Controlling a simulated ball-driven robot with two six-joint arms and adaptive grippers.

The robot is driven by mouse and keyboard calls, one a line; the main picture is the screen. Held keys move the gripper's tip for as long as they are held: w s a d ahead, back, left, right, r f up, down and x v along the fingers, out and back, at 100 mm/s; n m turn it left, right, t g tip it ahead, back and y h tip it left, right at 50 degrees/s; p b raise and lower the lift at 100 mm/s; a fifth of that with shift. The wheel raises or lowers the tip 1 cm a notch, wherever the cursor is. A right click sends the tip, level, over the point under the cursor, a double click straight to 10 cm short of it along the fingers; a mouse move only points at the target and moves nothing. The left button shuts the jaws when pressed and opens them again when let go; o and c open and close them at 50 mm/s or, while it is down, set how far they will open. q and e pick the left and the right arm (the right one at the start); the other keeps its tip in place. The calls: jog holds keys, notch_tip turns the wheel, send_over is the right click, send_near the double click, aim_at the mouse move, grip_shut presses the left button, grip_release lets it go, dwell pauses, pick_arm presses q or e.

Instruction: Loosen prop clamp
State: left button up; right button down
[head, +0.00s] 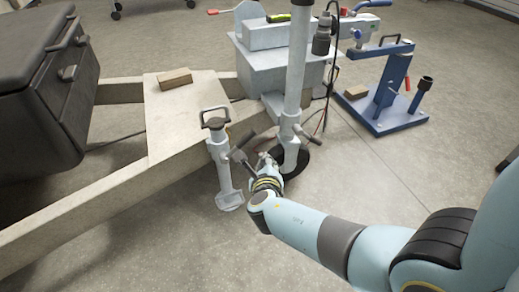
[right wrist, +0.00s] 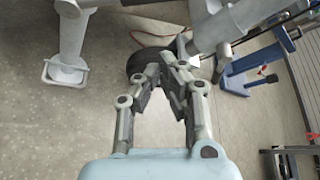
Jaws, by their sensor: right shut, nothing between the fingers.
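A grey prop leg (head: 222,165) with a loop handle on top and a flat foot stands beside the pale trailer frame. A dark-ended lever (head: 238,156) sticks out on its right side, close to my right gripper; I cannot tell whether they touch. The leg also shows at the upper left of the right wrist view (right wrist: 72,35). My right gripper (head: 266,162) is shut and empty, between the prop leg and the thicker jockey post (head: 297,75). Its fingertips meet in the right wrist view (right wrist: 168,62). My left gripper is not in view.
The post's dark wheel (head: 294,160) is just behind my right gripper. A wooden block (head: 174,79) lies on the frame plate (head: 185,115). A dark box (head: 45,85) is at left; a blue stand (head: 385,110) is at right. Floor in front is clear.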

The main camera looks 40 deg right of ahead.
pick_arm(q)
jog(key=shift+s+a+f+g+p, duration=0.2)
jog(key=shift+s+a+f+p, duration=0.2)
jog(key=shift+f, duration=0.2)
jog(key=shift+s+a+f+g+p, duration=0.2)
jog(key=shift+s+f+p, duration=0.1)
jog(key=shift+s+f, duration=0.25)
pick_arm(e)
jog(key=v, duration=0.5)
jog(key=shift+a, duration=0.1)
